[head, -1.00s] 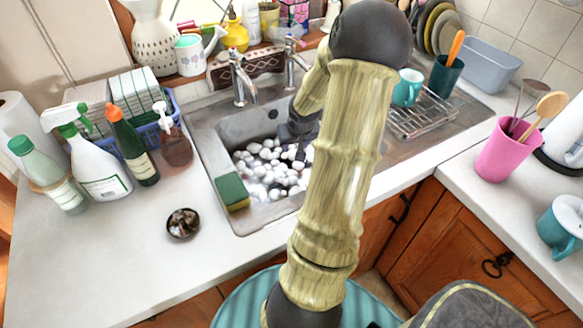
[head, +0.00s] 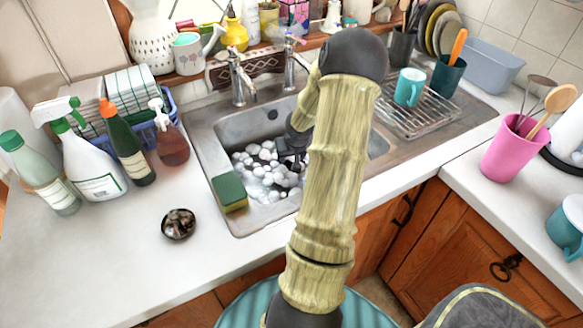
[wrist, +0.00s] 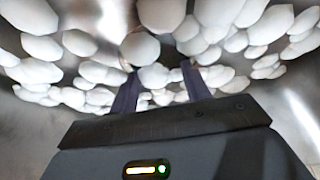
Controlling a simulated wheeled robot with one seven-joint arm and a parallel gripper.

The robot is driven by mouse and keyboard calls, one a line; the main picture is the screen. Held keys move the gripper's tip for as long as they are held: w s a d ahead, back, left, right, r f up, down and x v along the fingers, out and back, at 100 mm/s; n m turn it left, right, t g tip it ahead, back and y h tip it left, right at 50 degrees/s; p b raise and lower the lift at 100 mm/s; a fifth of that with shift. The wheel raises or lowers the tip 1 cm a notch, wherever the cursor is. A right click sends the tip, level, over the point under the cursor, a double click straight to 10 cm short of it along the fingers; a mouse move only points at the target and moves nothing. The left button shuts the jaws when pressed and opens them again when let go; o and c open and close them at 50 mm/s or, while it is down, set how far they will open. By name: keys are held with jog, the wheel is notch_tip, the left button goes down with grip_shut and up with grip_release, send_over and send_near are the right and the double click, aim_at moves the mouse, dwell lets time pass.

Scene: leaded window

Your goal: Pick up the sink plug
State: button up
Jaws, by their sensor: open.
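I cannot make out a sink plug in either view. White foam balls (head: 262,172) cover the bottom of the metal sink basin (head: 240,128) and hide what lies under them. My gripper (head: 292,158) is down in the basin among the foam, partly hidden behind my own arm in the head view. In the wrist view my gripper (wrist: 160,76) shows two dark fingers spread apart. Their tips reach into the foam balls (wrist: 85,72), with foam between and around them. Nothing is visibly held.
A green-yellow sponge (head: 230,192) sits on the basin's front left edge. A small dark round dish (head: 178,224) stands on the white counter. Bottles (head: 125,145) stand left of the sink, taps (head: 240,80) behind it, and a wire rack with a teal mug (head: 409,86) to the right.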

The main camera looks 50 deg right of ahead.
aim_at(291, 163)
jog(key=x, duration=0.2)
jog(key=shift+d+f+b, duration=0.1)
jog(key=shift+f+b, duration=0.2)
jog(key=shift+f, duration=0.05)
jog(key=shift+c, duration=0.4)
grip_shut()
